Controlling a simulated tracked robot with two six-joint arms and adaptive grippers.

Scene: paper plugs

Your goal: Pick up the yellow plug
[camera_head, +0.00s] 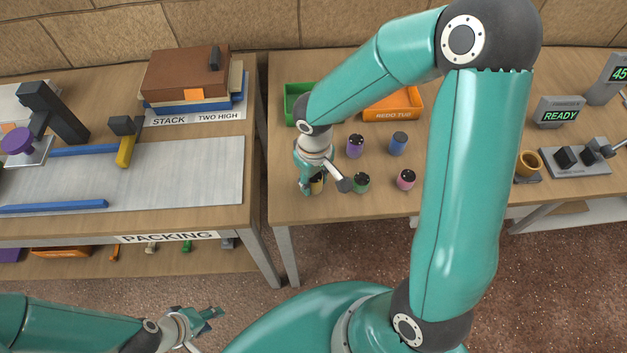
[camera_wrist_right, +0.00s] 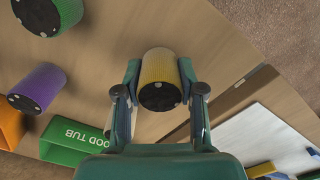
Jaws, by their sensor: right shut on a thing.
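The yellow plug (camera_wrist_right: 159,68) is a ribbed cylinder with a dark end. It sits between the two fingers of my right gripper (camera_wrist_right: 159,90) in the right wrist view, with a finger against each side. In the head view the right gripper (camera_head: 312,184) is low over the front left of the right table, and the yellow plug (camera_head: 317,185) is mostly hidden by it. I cannot tell whether the plug touches the table. My left gripper (camera_head: 205,325) is empty at the lower left, away from the tables, its fingers apart.
Purple (camera_head: 355,146), blue (camera_head: 397,143), green (camera_head: 361,182) and pink (camera_head: 405,180) plugs stand close by on the right table. A green tub (camera_head: 291,98) and an orange tub (camera_head: 392,106) are behind. The packing table (camera_head: 190,190) is left, across a gap.

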